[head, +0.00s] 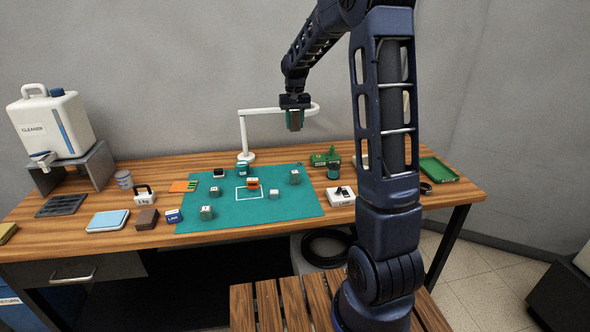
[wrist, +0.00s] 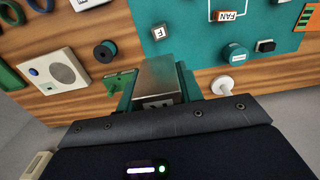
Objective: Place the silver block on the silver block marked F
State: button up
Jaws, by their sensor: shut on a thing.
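My gripper (head: 295,112) is high above the back of the table and shut on a silver block (wrist: 158,80). In the wrist view the block sits between two teal fingers. In the head view the gripper hangs near the white lamp-like stand, well above the mat. The silver block marked F (wrist: 159,33) stands on the teal mat, apart from the held block. In the head view it appears to be the block (head: 294,177) near the mat's back right; its letter is too small to read there.
The teal mat (head: 285,208) holds several other small blocks, a white outline and an orange-marked FAN block (wrist: 226,15). The white stand (head: 244,135) rises behind the mat with its arm close to my gripper. A green item (head: 325,158) and a dark spool (wrist: 105,52) stand nearby.

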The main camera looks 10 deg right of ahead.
aim_at(295, 172)
notch_tip(295, 172, down, 19)
jog(key=shift+r, duration=0.1)
dwell(0.5)
jog(key=o, duration=1.2)
jog(key=shift+c, duration=0.2)
